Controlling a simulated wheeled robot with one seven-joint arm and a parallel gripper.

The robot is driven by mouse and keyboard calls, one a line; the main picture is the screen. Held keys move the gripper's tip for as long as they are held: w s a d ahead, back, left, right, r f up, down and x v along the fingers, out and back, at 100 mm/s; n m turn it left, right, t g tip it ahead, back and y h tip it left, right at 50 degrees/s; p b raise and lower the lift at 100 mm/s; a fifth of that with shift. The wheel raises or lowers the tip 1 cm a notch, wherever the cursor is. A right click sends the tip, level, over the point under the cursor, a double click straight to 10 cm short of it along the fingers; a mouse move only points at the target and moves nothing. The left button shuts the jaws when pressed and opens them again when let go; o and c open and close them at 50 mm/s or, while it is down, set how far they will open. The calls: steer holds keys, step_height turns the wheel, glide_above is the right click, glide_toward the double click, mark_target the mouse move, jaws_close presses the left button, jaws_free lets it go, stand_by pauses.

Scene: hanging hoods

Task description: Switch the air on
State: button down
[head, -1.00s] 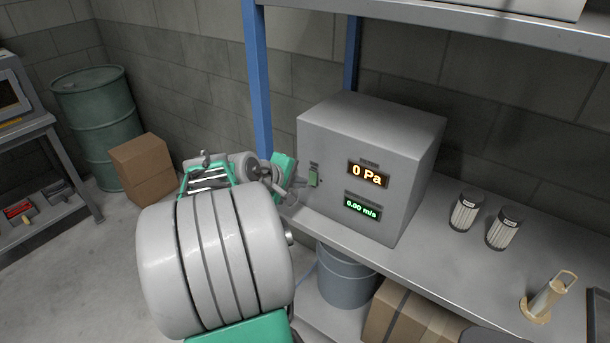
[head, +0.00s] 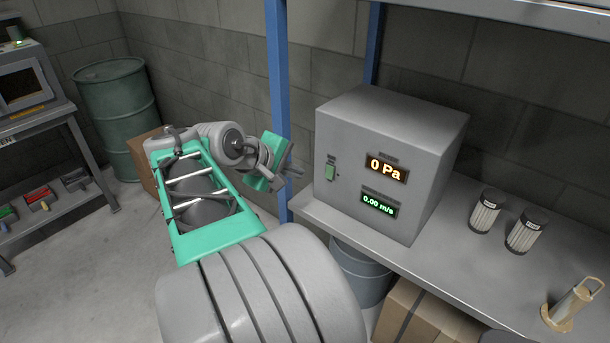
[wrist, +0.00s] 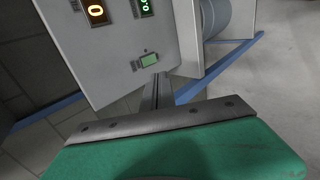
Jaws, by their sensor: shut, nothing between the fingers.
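A grey box (head: 350,205) stands on the shelf, with an orange display (head: 386,168) reading 0 Pa and a green display (head: 379,204) reading 0.00 m/s.
Two filter cartridges (head: 487,210) and a beige handled object (head: 570,305) stand on the shelf (head: 450,245) to the right. A blue post (head: 278,90) rises beside my gripper. A bucket (head: 360,272) and cardboard box (head: 425,315) are below.

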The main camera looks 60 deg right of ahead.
glide_toward(329, 178)
step_height(329, 178, down, 3)
steer(key=d, duration=0.1)
steer(key=d+p, duration=0.1)
steer(key=d, duration=0.1)
steer(key=s+d, duration=0.1)
steer(key=shift+d+f, duration=0.3)
steer(key=shift+f, duration=0.1)
steer(key=shift+s, duration=0.1)
